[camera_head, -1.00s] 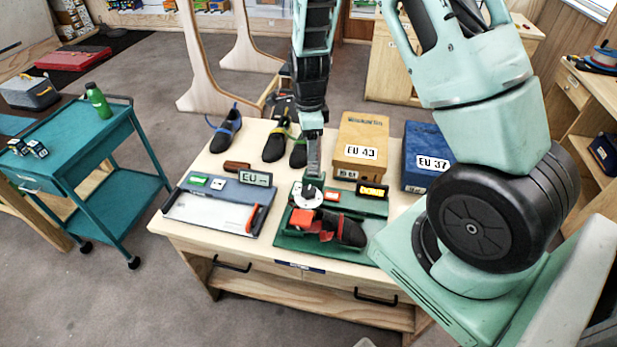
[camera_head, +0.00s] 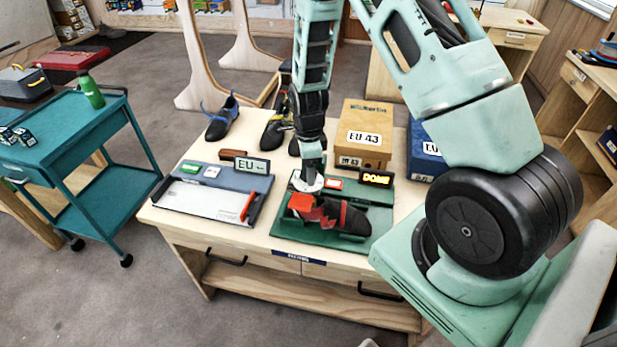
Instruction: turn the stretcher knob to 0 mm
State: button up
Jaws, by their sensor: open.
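The stretcher is a green base (camera_head: 372,244) on the table, with a dark red and black shoe (camera_head: 345,219) and a red-orange block (camera_head: 303,203) on it. Its knob sits on a white dial (camera_head: 307,183) at the base's back left; my gripper hides the knob and part of the dial. The dial's marks are too small to read. A black display (camera_head: 377,179) beside it shows "DONE" in yellow. My gripper (camera_head: 309,174) points down right over the dial, open. Whether its fingers touch the knob is not clear.
A measuring board (camera_head: 208,201) with an "EU" display (camera_head: 252,166) lies to the left. An EU 43 box (camera_head: 363,132) and a blue box (camera_head: 424,150) stand behind to the right. Several shoes, one blue-laced (camera_head: 222,118), are at the back. A teal cart (camera_head: 75,140) stands left.

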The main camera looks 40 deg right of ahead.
jog(key=shift+f, duration=0.6)
jog(key=c, duration=1)
jog(key=shift+n+b, duration=0.3)
